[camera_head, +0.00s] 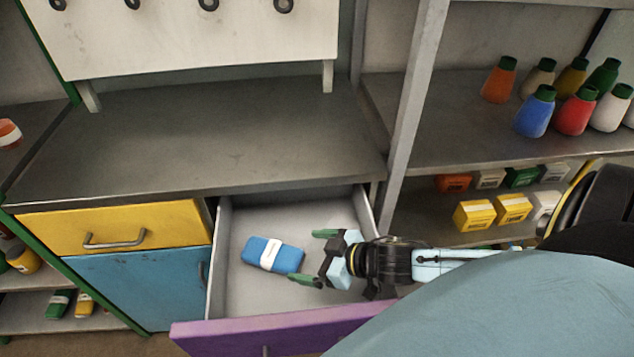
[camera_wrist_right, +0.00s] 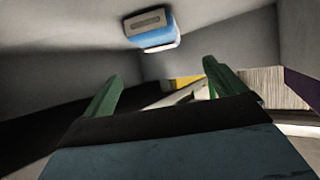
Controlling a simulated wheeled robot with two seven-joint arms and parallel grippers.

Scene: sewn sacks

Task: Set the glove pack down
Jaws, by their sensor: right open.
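The glove pack is a blue packet with a white band (camera_head: 272,255). It lies in the open drawer (camera_head: 235,300), which has a purple front, toward the left side of its grey floor. My right gripper (camera_head: 312,257) is open and empty just right of the pack, with a gap between its green fingertips and the pack. In the right wrist view the pack (camera_wrist_right: 152,28) shows beyond the two spread green fingers (camera_wrist_right: 160,85). My left gripper is not in view.
A bare grey worktop (camera_head: 200,130) lies behind the drawer. A closed yellow drawer (camera_head: 120,228) and a blue door (camera_head: 140,288) are at its left. Shelves at right hold several bottles (camera_head: 535,112) and small boxes (camera_head: 474,215).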

